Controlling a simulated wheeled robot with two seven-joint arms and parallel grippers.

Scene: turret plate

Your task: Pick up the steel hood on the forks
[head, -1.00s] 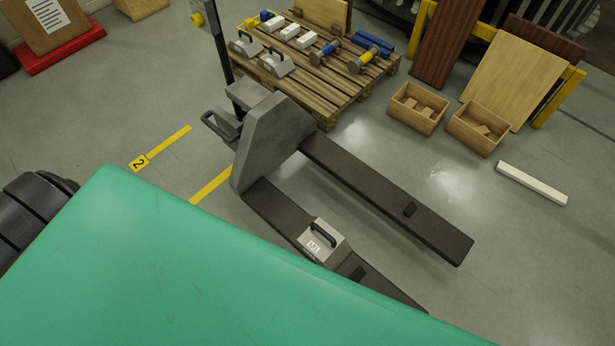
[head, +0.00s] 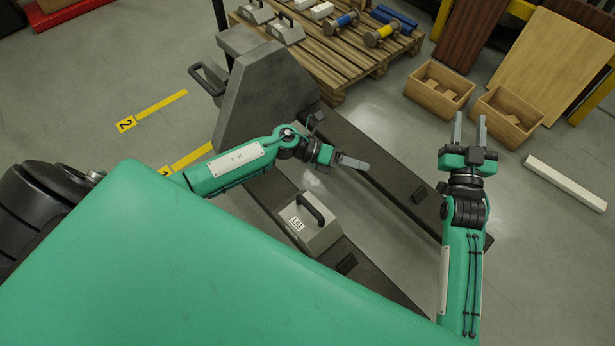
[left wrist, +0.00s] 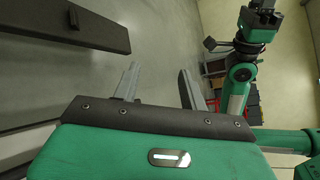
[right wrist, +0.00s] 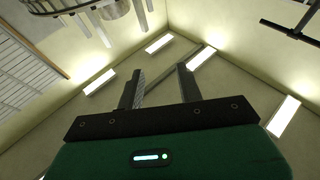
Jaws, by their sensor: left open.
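The steel hood (head: 322,238) is a grey box with sloped sides, a black handle on top and a white label. It sits on the near fork (head: 370,272) of the pallet truck. My left gripper (head: 362,164) is above the gap between the forks, behind and to the right of the hood, apart from it. The left wrist view shows its fingers (left wrist: 158,85) open with nothing between them. My right gripper (head: 470,118) points up and away, open and empty. The right wrist view shows its fingers (right wrist: 159,88) apart against the ceiling.
The truck's grey body (head: 265,95) stands behind my left arm. The far fork (head: 390,175) runs between the arms. A wooden pallet (head: 345,65) holds more hoods (head: 285,28). Wooden crates (head: 440,88) and a white bar (head: 565,182) lie on the right.

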